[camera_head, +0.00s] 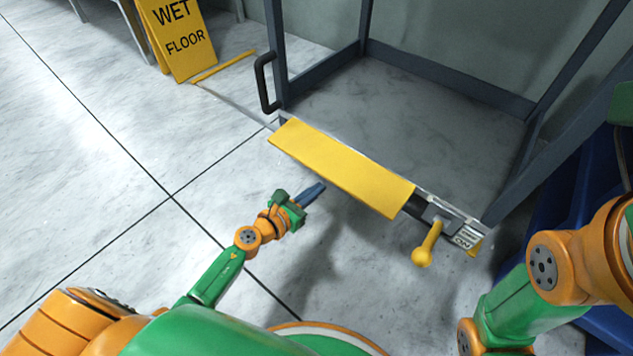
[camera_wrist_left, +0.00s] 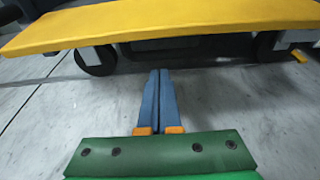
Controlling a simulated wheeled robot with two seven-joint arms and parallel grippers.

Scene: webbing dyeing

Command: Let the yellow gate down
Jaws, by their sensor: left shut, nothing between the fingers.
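The yellow gate (camera_head: 345,168) is a long flat panel along the front edge of the grey-framed cart. It slants out from that edge; its exact angle is hard to tell. In the left wrist view the gate (camera_wrist_left: 170,25) spans the top, with the cart's dark wheels below it. My left gripper (camera_head: 321,186) is shut and empty, just in front of and apart from the gate's outer edge. Its blue fingers (camera_wrist_left: 159,72) lie together and point toward the space under the gate. My right arm shows at the right, but its gripper is out of view.
A yellow ball-ended lever (camera_head: 424,250) sticks out at the cart's front right corner. A black handle (camera_head: 264,82) is on the left post. A wet floor sign (camera_head: 180,38) stands at the back left. Blue bins are at the right. The left floor is clear.

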